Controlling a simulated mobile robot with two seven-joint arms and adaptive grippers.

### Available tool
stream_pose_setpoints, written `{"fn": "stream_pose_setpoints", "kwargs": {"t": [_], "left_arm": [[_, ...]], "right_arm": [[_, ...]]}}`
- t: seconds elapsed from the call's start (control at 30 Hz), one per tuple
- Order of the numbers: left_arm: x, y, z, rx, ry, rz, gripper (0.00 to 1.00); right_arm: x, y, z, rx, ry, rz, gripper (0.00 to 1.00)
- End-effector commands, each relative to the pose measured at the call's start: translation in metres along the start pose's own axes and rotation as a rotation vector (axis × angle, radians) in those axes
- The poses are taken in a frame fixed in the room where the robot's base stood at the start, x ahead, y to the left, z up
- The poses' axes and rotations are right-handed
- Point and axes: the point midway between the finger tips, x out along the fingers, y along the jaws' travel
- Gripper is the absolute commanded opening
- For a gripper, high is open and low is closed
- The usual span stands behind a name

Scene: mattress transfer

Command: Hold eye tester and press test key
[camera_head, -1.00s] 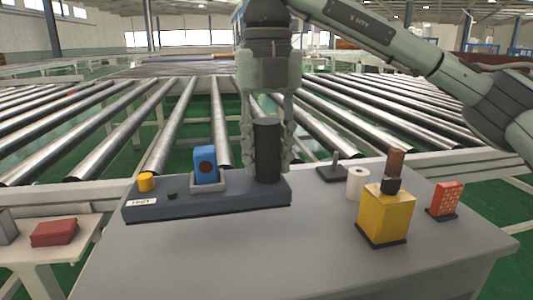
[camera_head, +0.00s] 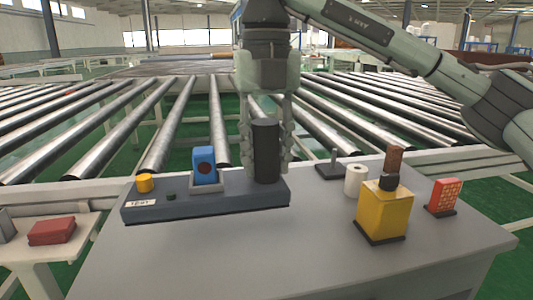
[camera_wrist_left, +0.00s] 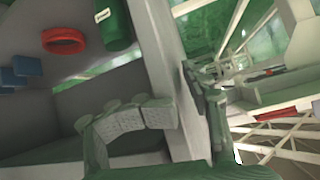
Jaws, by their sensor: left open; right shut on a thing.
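The eye tester (camera_head: 235,203) is a long dark grey base on the grey table. A blue block (camera_head: 205,163) with a dark round spot stands in a cradle on it. A black upright cylinder (camera_head: 265,155) rises at its right end. My right gripper (camera_head: 266,160) reaches down from above and is shut on this cylinder, one finger on each side. At the base's left end are a yellow round knob (camera_head: 144,183), a small dark green button (camera_head: 171,196) and a white label reading TEST. My left gripper (camera_wrist_left: 170,110) shows only in the left wrist view, open and away from the tester.
A yellow box (camera_head: 383,213) with a black top, a white roll (camera_head: 355,180), a brown block (camera_head: 394,160) and a red-orange box (camera_head: 443,196) stand on the right of the table. A side table at left holds a red box (camera_head: 52,231). Roller conveyors lie behind. The table's front is clear.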

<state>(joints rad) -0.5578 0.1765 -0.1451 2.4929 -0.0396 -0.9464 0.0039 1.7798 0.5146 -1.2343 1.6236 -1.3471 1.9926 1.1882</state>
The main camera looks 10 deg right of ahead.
Motion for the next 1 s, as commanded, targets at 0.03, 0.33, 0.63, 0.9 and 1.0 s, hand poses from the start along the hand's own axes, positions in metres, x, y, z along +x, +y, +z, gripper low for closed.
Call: {"fn": "stream_pose_setpoints", "kwargs": {"t": [0.03,0.33,0.63,0.9,1.0], "left_arm": [[0.0,0.001,-0.002,-0.001,0.009,0.002,0.47],[0.001,0.005,-0.01,-0.002,0.045,0.01,0.47],[0.0,0.009,-0.02,-0.005,0.087,0.021,0.47],[-0.001,0.014,-0.03,-0.007,0.125,0.032,0.47],[-0.001,0.016,-0.033,-0.008,0.137,0.035,0.47]], "right_arm": [[-0.001,0.0,0.0,0.0,-0.002,0.002,0.0],[0.002,0.0,0.0,0.0,-0.002,0.002,0.0],[0.004,0.0,0.0,0.0,-0.002,0.002,0.0],[0.006,0.0,0.0,0.0,-0.002,0.002,0.0],[0.006,0.0,0.0,0.0,-0.002,0.003,0.0]]}}
